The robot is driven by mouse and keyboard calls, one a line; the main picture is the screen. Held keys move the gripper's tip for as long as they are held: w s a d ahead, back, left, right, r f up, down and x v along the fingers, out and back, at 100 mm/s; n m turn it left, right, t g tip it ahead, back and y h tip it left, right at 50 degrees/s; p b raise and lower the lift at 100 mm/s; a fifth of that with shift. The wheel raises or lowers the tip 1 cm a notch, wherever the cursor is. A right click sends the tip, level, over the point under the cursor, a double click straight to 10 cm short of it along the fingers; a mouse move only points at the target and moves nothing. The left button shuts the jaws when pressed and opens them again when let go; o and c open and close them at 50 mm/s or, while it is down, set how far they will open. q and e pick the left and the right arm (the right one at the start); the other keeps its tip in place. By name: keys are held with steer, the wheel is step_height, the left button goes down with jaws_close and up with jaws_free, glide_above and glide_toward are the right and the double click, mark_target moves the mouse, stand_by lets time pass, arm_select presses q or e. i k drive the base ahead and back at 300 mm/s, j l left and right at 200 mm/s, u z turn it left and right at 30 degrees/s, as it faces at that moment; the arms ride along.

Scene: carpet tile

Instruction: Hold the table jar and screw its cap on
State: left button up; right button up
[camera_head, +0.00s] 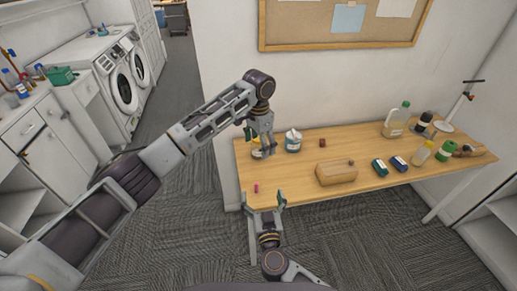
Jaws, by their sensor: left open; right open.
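A small pale and yellowish jar-like container (256,153) stands at the left end of the table, partly hidden by my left gripper. My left gripper (264,151) points down at it from above, open; I cannot tell whether its fingers touch it. I cannot make out which of the two is the task's jar. My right gripper (265,200) is open and empty, pointing up at the table's front left edge. A small pink-red piece (256,188) lies near it; I cannot tell if it is the cap.
The wooden table (300,185) also holds a tan block (337,173), a dark red cube (322,142), two small dark boxes (380,167), and several bottles, including a large clear one (396,120), at the right. The wall is close behind. Washing machines (120,85) stand far left.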

mark_target(256, 150)
steer(key=i, duration=0.9)
